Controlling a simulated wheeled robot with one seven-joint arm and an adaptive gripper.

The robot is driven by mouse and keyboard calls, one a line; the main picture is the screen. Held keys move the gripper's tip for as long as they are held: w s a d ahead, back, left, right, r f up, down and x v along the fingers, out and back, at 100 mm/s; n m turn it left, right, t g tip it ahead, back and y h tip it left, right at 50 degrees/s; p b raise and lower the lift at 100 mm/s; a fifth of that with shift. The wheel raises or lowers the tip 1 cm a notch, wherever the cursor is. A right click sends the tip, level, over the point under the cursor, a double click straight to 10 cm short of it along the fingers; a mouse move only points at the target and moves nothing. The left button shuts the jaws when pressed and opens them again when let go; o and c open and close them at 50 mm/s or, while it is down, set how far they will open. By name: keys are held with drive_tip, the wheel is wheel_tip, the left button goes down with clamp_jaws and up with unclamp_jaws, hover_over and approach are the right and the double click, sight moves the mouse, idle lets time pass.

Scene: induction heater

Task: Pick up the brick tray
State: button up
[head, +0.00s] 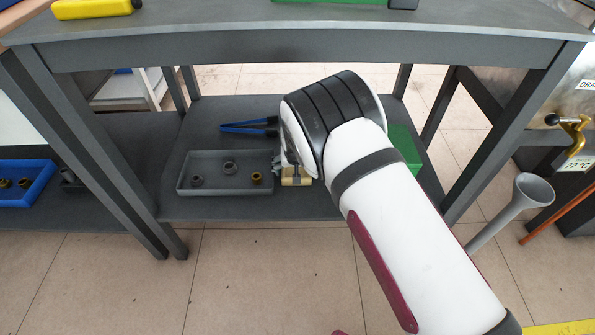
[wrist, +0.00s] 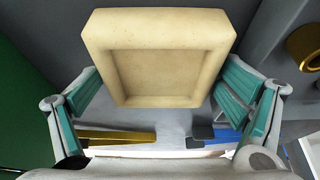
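The brick tray is a cream, square, shallow tray with a raised rim. In the wrist view the tray (wrist: 158,73) fills the upper middle, with its hollow side towards the camera. In the head view only a small part of the tray (head: 296,181) shows near the shelf's front edge, below my wrist. My gripper (wrist: 162,85) has one teal-padded finger on each side of the tray's lower part. The fingers are spread, and I cannot tell whether the pads touch it. In the head view my arm mostly hides the gripper.
A grey tray (head: 186,188) with several ring-like parts lies just left of the brick tray on the lower shelf (head: 330,208). A blue-handled tool (head: 248,126) lies behind. A green object (head: 406,148) stands right. The tabletop (head: 230,24) overhangs the shelf; table legs flank it.

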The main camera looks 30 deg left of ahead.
drive_tip(key=c, duration=0.8)
drive_tip(key=shift+o, duration=0.2)
